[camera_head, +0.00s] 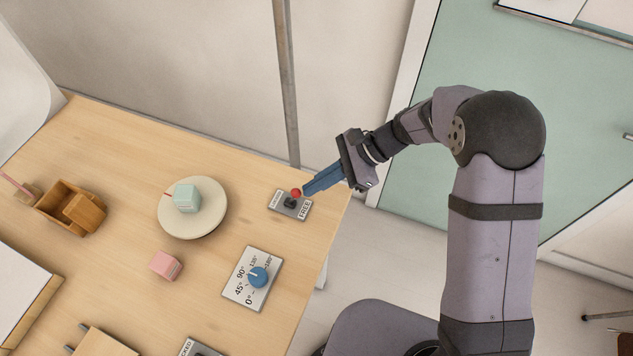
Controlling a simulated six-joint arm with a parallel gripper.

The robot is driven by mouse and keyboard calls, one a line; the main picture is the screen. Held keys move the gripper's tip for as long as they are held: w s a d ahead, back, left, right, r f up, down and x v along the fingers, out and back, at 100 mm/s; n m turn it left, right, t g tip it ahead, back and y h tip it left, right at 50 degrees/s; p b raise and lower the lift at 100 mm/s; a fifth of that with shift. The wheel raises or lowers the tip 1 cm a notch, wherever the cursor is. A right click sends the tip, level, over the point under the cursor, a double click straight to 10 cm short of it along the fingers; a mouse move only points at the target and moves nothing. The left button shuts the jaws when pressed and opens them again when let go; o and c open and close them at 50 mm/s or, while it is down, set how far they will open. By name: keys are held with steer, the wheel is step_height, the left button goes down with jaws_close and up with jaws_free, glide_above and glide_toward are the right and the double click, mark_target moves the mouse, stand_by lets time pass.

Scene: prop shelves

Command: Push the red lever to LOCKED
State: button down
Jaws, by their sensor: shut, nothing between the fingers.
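The red lever (296,193) has a round red knob on a dark base. It stands on a small grey plate (275,205) near the table's right edge. The plate's right end reads FREE; the label at its left end is too small to read surely. The knob appears nearer the FREE end. My gripper (305,190) has blue fingers, shut and empty. The fingertips are right beside the knob, on its right side. I cannot tell whether they touch it.
A blue dial (258,277) on a plate with degree marks sits in front of the lever. A round cream plate (168,222) holds a mint cube (187,198). A pink cube (165,265) and a wooden box (50,207) lie further left. A post (287,80) stands behind the table.

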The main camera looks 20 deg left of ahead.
steer(key=a+h+p, duration=0.1)
steer(key=p, duration=0.2)
steer(key=a+r+h+p, duration=0.1)
steer(key=h+p, duration=0.1)
steer(key=p, duration=0.1)
steer(key=a+m+h+p, duration=0.1)
steer(key=a+p, duration=0.1)
steer(key=p, duration=0.1)
steer(key=shift+r+h+p, duration=0.4)
steer(key=shift+r, duration=0.2)
steer(key=shift+r+p, duration=0.6)
steer(key=shift+p, duration=0.15)
steer(key=b+v, duration=0.2)
steer(key=v, duration=1.1)
steer(key=shift+w+d+f, duration=0.15)
steer(key=shift+w+d, duration=0.05)
steer(key=shift+w, duration=0.15)
